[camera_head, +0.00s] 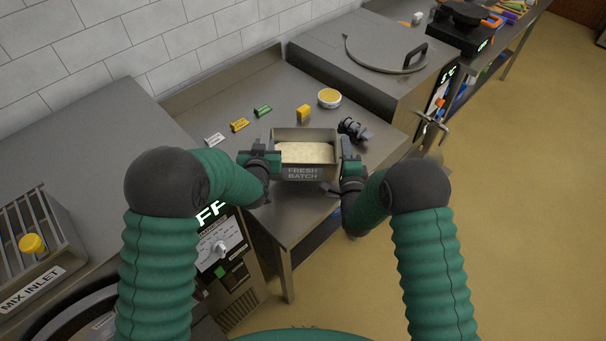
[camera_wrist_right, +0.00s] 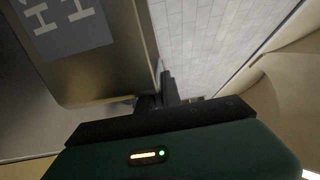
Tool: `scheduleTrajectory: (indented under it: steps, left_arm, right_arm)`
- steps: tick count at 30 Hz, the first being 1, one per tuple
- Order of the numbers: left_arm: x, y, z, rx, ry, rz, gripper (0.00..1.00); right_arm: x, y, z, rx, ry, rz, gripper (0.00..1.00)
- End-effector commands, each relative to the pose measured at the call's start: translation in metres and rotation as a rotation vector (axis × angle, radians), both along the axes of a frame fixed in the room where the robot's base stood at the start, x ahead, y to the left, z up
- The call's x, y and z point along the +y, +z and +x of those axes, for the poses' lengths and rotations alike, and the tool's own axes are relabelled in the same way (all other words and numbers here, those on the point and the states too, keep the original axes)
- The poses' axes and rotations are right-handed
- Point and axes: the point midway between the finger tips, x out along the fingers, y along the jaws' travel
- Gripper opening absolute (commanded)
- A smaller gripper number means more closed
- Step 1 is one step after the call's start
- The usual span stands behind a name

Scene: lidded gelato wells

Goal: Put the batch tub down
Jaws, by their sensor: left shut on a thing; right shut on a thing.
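The batch tub (camera_head: 303,173) is a metal pan labelled "FRESH BATCH", filled with pale gelato. In the head view it is upright, between my two grippers, over the metal table. My left gripper (camera_head: 268,160) is shut on its left end. My right gripper (camera_head: 344,166) is shut on its right end. In the right wrist view the tub's metal wall and grey label (camera_wrist_right: 75,30) fill the upper left, beside my right gripper (camera_wrist_right: 160,95). I cannot tell whether the tub's underside touches the table.
A dark tool (camera_head: 354,129) lies behind my right gripper. A lidded well (camera_head: 385,50) stands at the right.

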Motion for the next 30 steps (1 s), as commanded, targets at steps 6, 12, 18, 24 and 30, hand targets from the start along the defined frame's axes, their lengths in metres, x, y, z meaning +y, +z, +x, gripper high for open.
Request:
scheduleTrajectory:
  steps: [6,12,18,24,30]
  left_arm:
    - [0.000,-0.004,0.000,-0.004,0.001,-0.001,0.00]
    - [0.000,-0.022,0.001,-0.003,0.001,-0.001,0.00]
    - [0.000,-0.043,0.000,-0.003,0.001,-0.001,0.00]
    - [0.000,-0.045,0.000,-0.002,0.001,-0.001,0.40]
    - [0.000,-0.046,0.000,-0.001,0.000,0.000,0.49]
  right_arm:
    - [0.000,-0.005,-0.001,0.000,-0.001,-0.001,0.00]
    - [0.000,-0.024,0.000,0.001,0.000,-0.001,0.00]
    - [0.000,-0.044,0.000,0.000,0.000,-0.001,0.00]
    - [0.000,-0.047,-0.001,0.001,0.000,-0.001,0.22]
    - [0.000,-0.047,0.000,0.001,0.000,0.000,0.31]
